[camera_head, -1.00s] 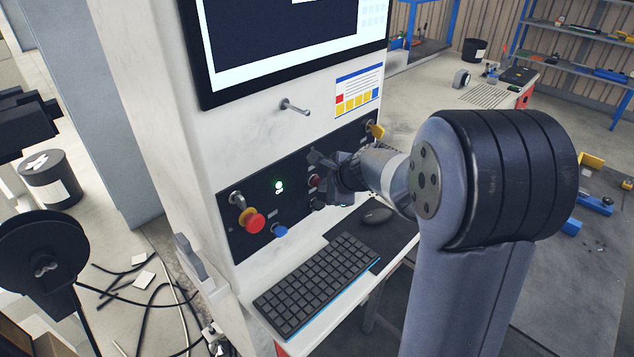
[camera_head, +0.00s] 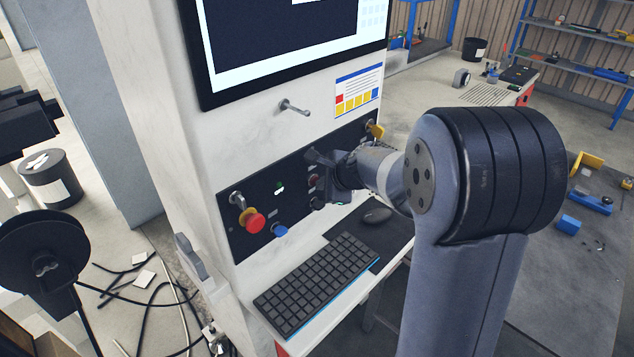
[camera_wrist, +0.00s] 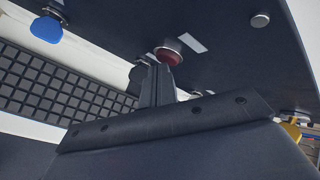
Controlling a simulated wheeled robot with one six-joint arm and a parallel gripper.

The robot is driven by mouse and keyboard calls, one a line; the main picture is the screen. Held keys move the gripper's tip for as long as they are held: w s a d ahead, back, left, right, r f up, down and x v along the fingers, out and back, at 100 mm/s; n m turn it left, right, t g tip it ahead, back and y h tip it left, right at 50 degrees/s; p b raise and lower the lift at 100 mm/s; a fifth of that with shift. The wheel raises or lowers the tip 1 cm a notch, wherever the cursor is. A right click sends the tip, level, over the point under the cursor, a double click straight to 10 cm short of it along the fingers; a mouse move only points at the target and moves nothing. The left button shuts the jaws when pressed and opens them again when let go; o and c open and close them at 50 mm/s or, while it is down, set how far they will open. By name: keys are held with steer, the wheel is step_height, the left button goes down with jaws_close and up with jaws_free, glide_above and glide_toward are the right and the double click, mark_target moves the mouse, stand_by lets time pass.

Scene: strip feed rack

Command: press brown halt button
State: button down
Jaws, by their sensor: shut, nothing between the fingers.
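The brown halt button (camera_wrist: 168,55) is a reddish-brown cap in a silver ring on the dark control panel (camera_wrist: 225,65). In the head view the button (camera_head: 313,181) shows just left of and below my gripper (camera_head: 321,160). In the wrist view the closed fingers of my gripper (camera_wrist: 159,70) point at the panel, with their tips at the near edge of the button. I cannot tell whether they touch it. My gripper is shut and empty.
A red mushroom button (camera_head: 254,222) with a yellow collar and a blue knob (camera_head: 280,230) sit at the panel's left. A dark knob (camera_head: 317,203) is below the brown button. A yellow key switch (camera_head: 376,131) is at right. A keyboard (camera_head: 318,284) and mouse (camera_head: 377,215) lie below.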

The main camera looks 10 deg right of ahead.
steer(key=shift+s, duration=0.1)
steer(key=shift+s+d+b, duration=0.4)
steer(key=shift+s+d, duration=0.1)
steer(key=shift+s, duration=0.15)
steer(key=s+d+b, duration=0.1)
steer(key=s, duration=0.1)
steer(key=s+d+b, duration=0.1)
steer(key=s+d, duration=0.1)
stand_by(0.3)
stand_by(0.5)
